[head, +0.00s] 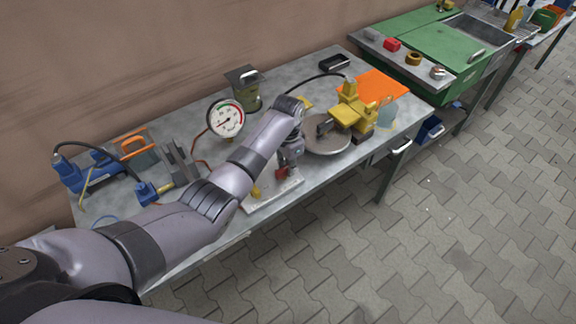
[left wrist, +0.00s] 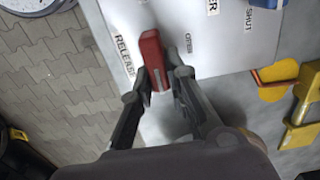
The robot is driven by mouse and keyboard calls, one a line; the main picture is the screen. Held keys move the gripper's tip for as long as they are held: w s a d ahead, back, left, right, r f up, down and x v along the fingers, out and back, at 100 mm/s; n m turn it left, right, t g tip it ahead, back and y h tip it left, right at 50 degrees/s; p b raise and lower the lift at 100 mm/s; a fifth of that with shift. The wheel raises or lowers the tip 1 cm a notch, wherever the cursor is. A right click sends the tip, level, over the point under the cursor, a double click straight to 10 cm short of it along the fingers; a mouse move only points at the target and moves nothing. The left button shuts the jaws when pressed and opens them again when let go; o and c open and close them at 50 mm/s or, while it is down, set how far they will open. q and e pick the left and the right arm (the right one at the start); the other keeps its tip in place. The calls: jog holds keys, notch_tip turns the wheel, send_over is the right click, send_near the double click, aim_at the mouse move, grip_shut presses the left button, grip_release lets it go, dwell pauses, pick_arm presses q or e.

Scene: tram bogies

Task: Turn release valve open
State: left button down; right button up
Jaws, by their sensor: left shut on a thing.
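The release valve's red handle (left wrist: 152,48) is on a white panel (left wrist: 235,40) in the left wrist view. It lies between the printed words RELEASE and OPEN, close beside OPEN. The word SHUT is farther right. In the head view the red handle (head: 281,174) shows small, at the white panel (head: 262,200) near the bench's front edge. My left gripper (left wrist: 158,78) has a finger on either side of the red handle's near end and is shut on it. In the head view my left gripper (head: 290,160) comes down from above. My right gripper is out of view.
A pressure gauge (head: 226,118) stands behind my left arm. A yellow handle (left wrist: 278,72) is right of the red one. A yellow tool (head: 352,108) and a round grey plate (head: 327,138) stand to the right. Blue and orange tools lie at the left.

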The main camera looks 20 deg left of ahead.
pick_arm(q)
jog(key=shift+r+n+p, duration=0.15)
jog(key=shift+n+p, duration=0.4)
jog(key=shift+n, duration=0.15)
jog(key=shift+w+a+n+p, duration=0.1)
jog(key=shift+a+n+p, duration=0.1)
jog(key=shift+n+p, duration=0.8)
jog(key=n, duration=0.2)
jog(key=n+p, duration=0.1)
jog(key=n, duration=0.2)
jog(key=shift+w+a+n+p, duration=0.1)
jog(key=shift+a+n+p, duration=0.25)
jog(key=shift+n, duration=0.05)
jog(key=n, duration=0.2)
jog(key=n+p, duration=0.1)
jog(key=n, duration=0.1)
jog(key=shift+a+n, duration=0.3)
jog(key=shift+a, duration=0.05)
jog(key=shift+s+a+n+p, duration=0.15)
jog(key=shift+n+p, duration=0.2)
jog(key=shift+n, duration=0.65)
jog(key=shift+s+a+n+p, duration=0.1)
jog(key=shift+n+p, duration=0.25)
jog(key=shift+n, duration=0.65)
jog(key=c, duration=1.6)
grip_release()
jog(key=shift+s, duration=0.1)
jog(key=shift+o, duration=0.2)
